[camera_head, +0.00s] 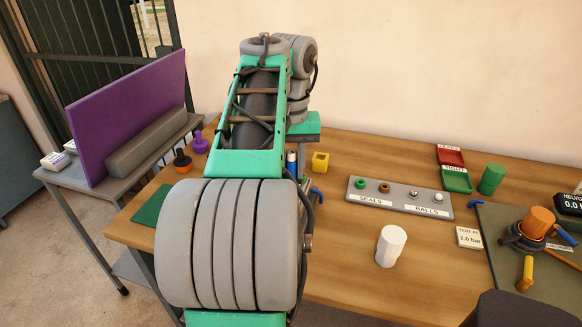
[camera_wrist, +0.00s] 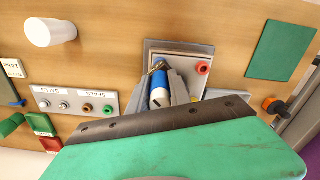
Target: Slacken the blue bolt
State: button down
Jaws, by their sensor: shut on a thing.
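In the wrist view, my gripper (camera_wrist: 160,92) has its grey fingers on either side of a blue-and-white cylindrical piece (camera_wrist: 161,82) and is shut on it. A dark mark shows on its white end, and a small brass-coloured part shows at its blue end. I cannot tell whether this piece is the blue bolt itself. It is in front of a grey square fixture (camera_wrist: 206,48) with a red ring (camera_wrist: 203,68). In the head view, my arm hides most of this spot. Small blue parts (camera_head: 317,194) show just right of my arm.
A yellow block (camera_head: 320,162) stands close to the right of my arm. A white cylinder (camera_head: 390,246) and a grey holder (camera_head: 399,198) with seals and balls are on the wooden table (camera_head: 340,260). An orange-topped fixture (camera_head: 538,221) is at far right. A purple panel (camera_head: 128,115) stands left.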

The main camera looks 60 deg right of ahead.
aim_at(291, 152)
jog(key=shift+r+p, duration=0.65)
jog(key=shift+r, duration=0.05)
dwell(0.5)
jog(key=shift+r+p, duration=1.4)
jog(key=shift+r, duration=0.05)
jog(key=shift+f, duration=0.1)
